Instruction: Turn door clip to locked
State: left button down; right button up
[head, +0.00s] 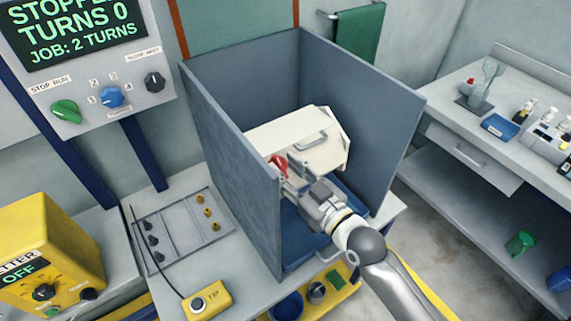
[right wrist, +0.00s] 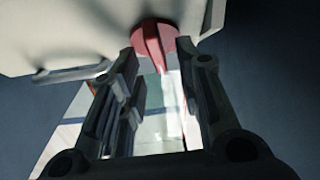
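The red door clip (head: 279,165) is a round knob with a raised ridge, on the left part of a cream-white door (head: 300,138) inside a grey-blue booth. My right gripper (head: 290,170) reaches into the booth from the front right, its fingertips close to the clip. In the right wrist view the clip (right wrist: 153,42) sits at the far end of the gap between the fingers (right wrist: 157,52). The fingers are apart, with visible space beside the clip's ridge, so the gripper looks open. Whether a finger touches the knob's rim I cannot tell. My left gripper is not in view.
The door has a grey bar handle (head: 311,141), right of the clip. Booth walls stand left (head: 232,170) and right (head: 385,135) of my arm. A control panel (head: 85,65), a parts tray (head: 184,228) and a yellow pendant (head: 207,301) lie left.

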jog(key=shift+w+a, duration=0.25)
jog(key=shift+w, duration=0.1)
grip_shut()
jog(key=shift+r+m+p, duration=0.2)
jog(key=shift+m+p, duration=0.5)
jog(key=shift+p, duration=0.05)
jog(key=shift+f+m+t+h, duration=0.15)
jog(key=shift+m+t+h, duration=0.15)
jog(key=shift+m+h, duration=0.15)
